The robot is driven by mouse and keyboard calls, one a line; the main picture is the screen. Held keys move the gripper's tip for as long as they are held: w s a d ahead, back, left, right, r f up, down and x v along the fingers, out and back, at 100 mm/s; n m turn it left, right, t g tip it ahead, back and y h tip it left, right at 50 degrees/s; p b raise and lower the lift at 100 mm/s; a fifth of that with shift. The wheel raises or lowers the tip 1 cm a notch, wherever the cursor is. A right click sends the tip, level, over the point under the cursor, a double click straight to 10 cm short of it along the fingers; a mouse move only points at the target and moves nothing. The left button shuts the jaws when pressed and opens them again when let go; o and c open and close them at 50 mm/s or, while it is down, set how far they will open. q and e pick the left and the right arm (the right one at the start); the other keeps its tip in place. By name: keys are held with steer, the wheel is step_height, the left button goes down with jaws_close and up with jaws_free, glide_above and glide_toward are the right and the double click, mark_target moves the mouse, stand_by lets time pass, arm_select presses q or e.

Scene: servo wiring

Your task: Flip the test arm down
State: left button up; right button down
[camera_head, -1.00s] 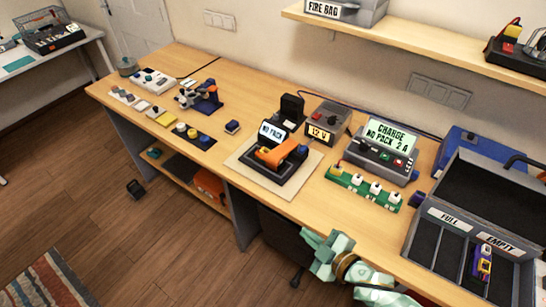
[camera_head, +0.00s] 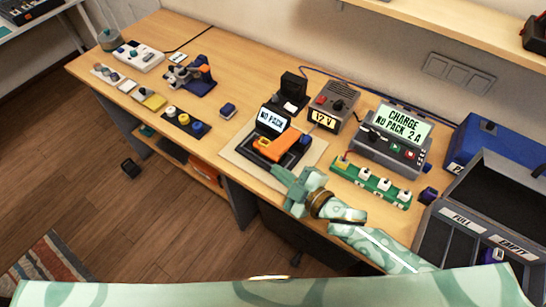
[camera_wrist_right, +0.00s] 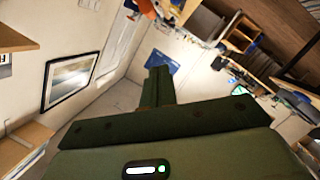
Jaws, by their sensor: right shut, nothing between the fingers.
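The tester (camera_head: 270,155) is a black device with a lit screen reading "NO PACK", on a pale mat. Its orange test arm (camera_head: 277,146) lies across the front of the device, beside the screen; its exact tilt is hard to tell. My right gripper (camera_head: 283,176) is shut and empty, just in front of the tester at the mat's near edge. Whether it touches the tester is unclear. In the right wrist view its green fingers (camera_wrist_right: 158,84) are together, with no tester visible there. My left gripper is not in view.
A 12 V supply (camera_head: 335,105) and a charger (camera_head: 391,138) reading "CHARGE NO PACK 2 A" stand behind and right. A green strip (camera_head: 372,183) with white knobs lies near my right arm. An open case (camera_head: 455,220) stands at right.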

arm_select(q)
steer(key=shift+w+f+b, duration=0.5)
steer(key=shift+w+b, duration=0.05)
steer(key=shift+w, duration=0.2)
arm_select(e)
steer(key=w+a+f, duration=0.1)
steer(key=w+f, duration=0.3)
steer(key=w, duration=0.2)
steer(key=shift+w+a, duration=0.25)
steer(key=shift+a, duration=0.15)
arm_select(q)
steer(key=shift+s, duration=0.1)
arm_select(e)
steer(key=shift+n, duration=0.6)
steer(key=f+b, duration=0.2)
steer(key=f, duration=0.1)
steer(key=f+b, duration=0.1)
steer(key=b, duration=0.1)
steer(key=shift+s+a+f, duration=0.15)
steer(key=shift+s+a, duration=0.15)
steer(key=shift+s, duration=0.05)
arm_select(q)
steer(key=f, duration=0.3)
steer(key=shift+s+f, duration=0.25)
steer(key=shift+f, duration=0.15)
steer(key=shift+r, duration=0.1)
arm_select(e)
steer(key=shift+r, duration=0.25)
